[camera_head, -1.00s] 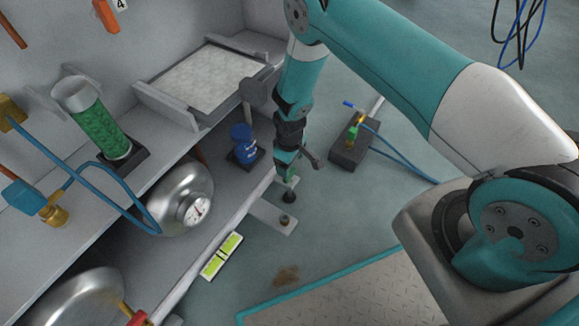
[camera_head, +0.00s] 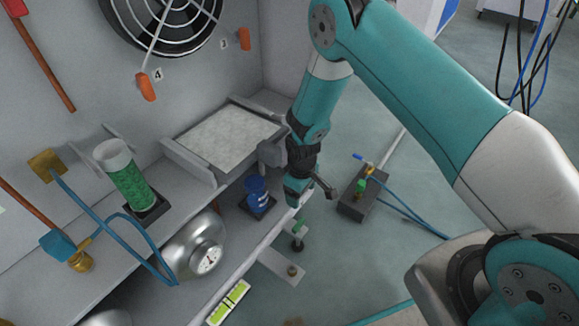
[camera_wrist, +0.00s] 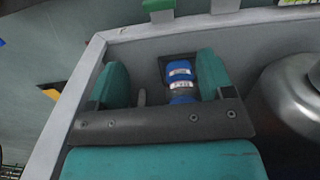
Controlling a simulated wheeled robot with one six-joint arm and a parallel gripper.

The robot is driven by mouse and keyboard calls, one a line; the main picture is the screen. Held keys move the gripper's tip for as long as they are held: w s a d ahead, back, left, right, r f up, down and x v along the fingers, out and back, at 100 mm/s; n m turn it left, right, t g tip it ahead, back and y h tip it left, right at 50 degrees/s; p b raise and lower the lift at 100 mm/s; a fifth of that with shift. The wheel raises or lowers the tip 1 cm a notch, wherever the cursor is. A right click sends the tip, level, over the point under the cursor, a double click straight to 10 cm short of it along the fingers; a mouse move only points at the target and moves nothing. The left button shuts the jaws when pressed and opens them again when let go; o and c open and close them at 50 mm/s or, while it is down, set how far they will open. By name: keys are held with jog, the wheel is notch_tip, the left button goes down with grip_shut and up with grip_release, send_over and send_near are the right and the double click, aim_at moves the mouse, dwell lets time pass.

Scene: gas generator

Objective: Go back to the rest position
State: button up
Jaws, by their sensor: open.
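My arm hangs down over the front edge of the bench, with my gripper (camera_head: 297,192) pointing down. In the wrist view, the two teal fingers of my gripper (camera_wrist: 162,82) stand wide apart, with nothing clasped. A blue bottle (camera_head: 256,190) stands on a dark square base on the lower shelf, left of my gripper in the head view. In the wrist view the blue bottle (camera_wrist: 180,72) shows beyond the fingers, between them and nearer the right one; I see no contact.
A green-filled glass cylinder (camera_head: 131,187) and a flat tray (camera_head: 192,163) sit on the upper shelf. A silver tank with a gauge (camera_head: 208,258) lies below. A dark valve block (camera_head: 357,200) with blue hoses stands on the floor. Open floor lies to the right.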

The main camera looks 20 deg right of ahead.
jog(key=shift+r, duration=0.1)
jog(key=s+d+r+m+t, duration=0.1)
jog(key=d+r+m, duration=0.15)
jog(key=r, duration=0.65)
jog(key=s+d+r+m, duration=0.1)
jog(key=d+r, duration=0.2)
jog(key=r, duration=0.6)
jog(key=s+d+r+m+t, duration=0.2)
jog(key=s+d+r+m, duration=0.25)
jog(key=s+r, duration=0.7)
jog(key=s+a+r+n+g+y, duration=0.35)
jog(key=s+a+r+n, duration=0.5)
jog(key=s+a, duration=0.5)
notch_tip(320, 180, up, 37)
jog(key=w+p, duration=0.2)
jog(key=p, duration=3.4)
jog(key=shift+a+r+m+y+p, duration=0.2)
jog(key=shift+a+m+y+p, duration=0.15)
jog(key=shift+a+m+p, duration=0.1)
